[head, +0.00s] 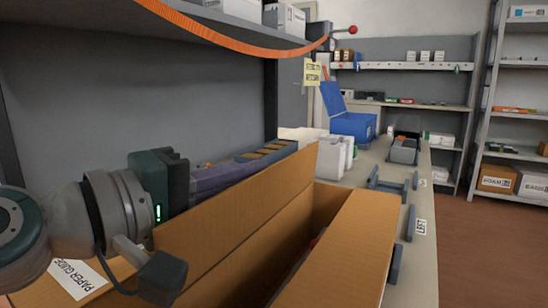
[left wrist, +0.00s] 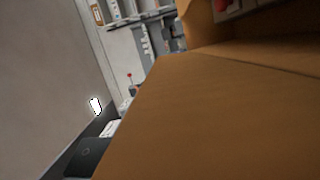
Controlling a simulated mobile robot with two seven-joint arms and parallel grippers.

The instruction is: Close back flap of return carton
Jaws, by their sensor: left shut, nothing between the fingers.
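The return carton is a brown cardboard box, open at the top, in the lower middle of the head view; its dark inside (head: 325,205) shows. A long flap, seemingly the back flap (head: 245,215), stands up on the side by my left arm. Another flap (head: 350,255) lies on the right side. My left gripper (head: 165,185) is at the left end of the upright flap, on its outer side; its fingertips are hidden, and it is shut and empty. In the left wrist view a cardboard panel (left wrist: 215,115) fills much of the picture, very close. My right gripper is out of view.
Purple and grey boxes (head: 225,175) stand behind the upright flap. A shelf with an orange cable (head: 240,42) hangs above. A blue bin (head: 352,125) and white containers (head: 335,155) stand farther along the bench. A label reading PAPER GUIDE (head: 77,278) is at lower left.

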